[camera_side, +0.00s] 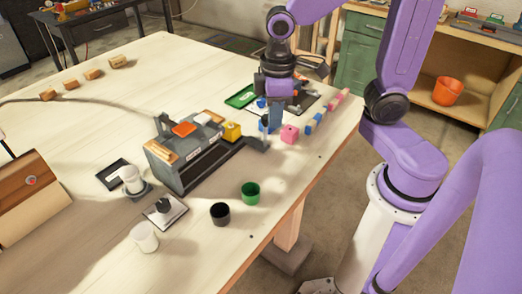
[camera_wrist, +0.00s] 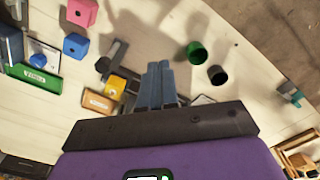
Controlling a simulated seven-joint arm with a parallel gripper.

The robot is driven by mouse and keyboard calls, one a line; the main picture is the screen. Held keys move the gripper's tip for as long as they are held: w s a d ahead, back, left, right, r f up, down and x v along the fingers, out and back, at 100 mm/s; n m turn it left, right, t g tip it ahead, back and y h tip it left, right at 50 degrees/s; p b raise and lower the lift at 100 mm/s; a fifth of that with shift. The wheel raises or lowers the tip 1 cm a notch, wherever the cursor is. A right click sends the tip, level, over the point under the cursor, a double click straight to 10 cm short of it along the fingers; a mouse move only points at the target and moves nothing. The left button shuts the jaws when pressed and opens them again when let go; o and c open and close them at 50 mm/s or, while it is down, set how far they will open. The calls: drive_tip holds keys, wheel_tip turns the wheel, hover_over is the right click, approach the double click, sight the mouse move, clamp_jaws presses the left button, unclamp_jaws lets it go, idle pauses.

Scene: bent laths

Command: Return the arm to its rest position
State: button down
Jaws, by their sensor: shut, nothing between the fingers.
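The purple arm reaches in from the right side of the picture. I cannot tell the exact height of the fingertips above the table.
Near the gripper are a pink block (camera_side: 289,134), a yellow block (camera_side: 231,131) and a green tray (camera_side: 240,97). A grey bench device (camera_side: 184,158) stands left of it. A green cup (camera_side: 250,193) and black cup (camera_side: 220,213) stand in front.

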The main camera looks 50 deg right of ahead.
drive_tip(key=s+d+n, duration=0.1)
drive_tip(key=s+n, duration=0.3)
drive_tip(key=s, duration=0.9)
drive_tip(key=shift+s+f, duration=0.2)
drive_tip(key=shift+s, duration=0.2)
